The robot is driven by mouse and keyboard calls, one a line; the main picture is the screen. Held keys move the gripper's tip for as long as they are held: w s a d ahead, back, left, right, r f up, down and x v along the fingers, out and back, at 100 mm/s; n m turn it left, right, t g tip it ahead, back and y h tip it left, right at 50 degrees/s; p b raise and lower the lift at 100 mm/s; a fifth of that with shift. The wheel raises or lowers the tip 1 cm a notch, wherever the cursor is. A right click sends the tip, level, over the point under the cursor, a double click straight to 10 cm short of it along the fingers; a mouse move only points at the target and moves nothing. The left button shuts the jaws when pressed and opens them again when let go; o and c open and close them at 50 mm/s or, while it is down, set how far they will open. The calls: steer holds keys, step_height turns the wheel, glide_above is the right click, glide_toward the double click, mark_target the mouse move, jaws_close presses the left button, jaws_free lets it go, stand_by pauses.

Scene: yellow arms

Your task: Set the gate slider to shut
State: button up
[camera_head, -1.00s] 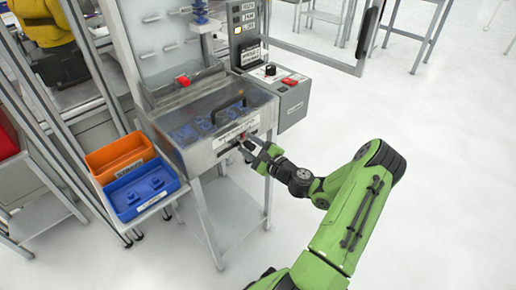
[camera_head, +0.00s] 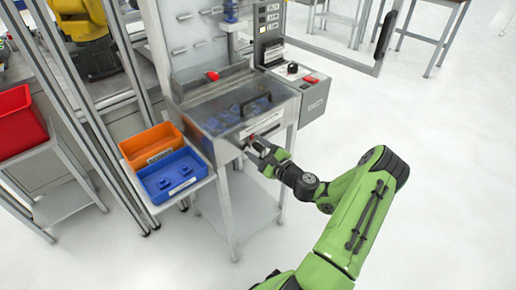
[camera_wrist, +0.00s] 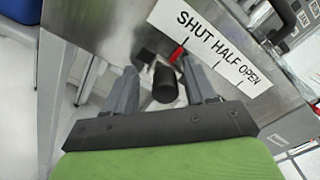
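The gate slider has a black knob (camera_wrist: 165,86) and a red pointer (camera_wrist: 177,54) on the machine's metal front. The white label (camera_wrist: 212,46) reads SHUT, HALF, OPEN from left to right. The pointer stands at the SHUT end, just below that word. My gripper (camera_wrist: 160,72) has one finger on each side of the knob, with gaps showing between fingers and knob; it looks open. In the head view my gripper (camera_head: 254,148) is at the front of the clear-lidded box (camera_head: 222,118), near the label's left end. The knob is hidden there.
An orange bin (camera_head: 150,143) and a blue bin (camera_head: 172,176) stand left of the machine. A grey control box (camera_head: 308,92) with a red switch and black knob is at its right. A red bin (camera_head: 18,122) is far left.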

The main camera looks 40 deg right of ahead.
steer(key=shift+s, duration=0.1)
steer(key=s+p, duration=0.2)
steer(key=s, duration=1.3)
steer(key=shift+s+d, duration=0.25)
steer(key=shift+s, duration=0.05)
steer(key=shift+w, duration=0.1)
steer(key=w+a+r+n+g+y+p, duration=0.1)
steer(key=a+r+n+g+y+p, duration=0.1)
steer(key=a+r+n+g, duration=0.3)
steer(key=w+a+r+n+g+y+p, duration=0.1)
steer(key=a+n+g+y+p, duration=0.1)
steer(key=a+n+g, duration=0.4)
steer(key=w+a+r+n+g+y+p, duration=0.1)
steer(key=a+r+n+g+y+p, duration=0.1)
steer(key=a+r+n, duration=0.4)
steer(key=s+a+r+n+h+p, duration=0.2)
steer(key=s+a+r+n+h, duration=0.1)
steer(key=s+r, duration=0.3)
steer(key=s+a+r+n+h+p, duration=0.2)
steer(key=s+a+r+n, duration=0.4)
steer(key=r, duration=0.5)
steer(key=shift+s+a+n+t+h+p, duration=0.15)
steer(key=shift+s+n+t+h+p, duration=0.2)
steer(key=shift+h, duration=0.45)
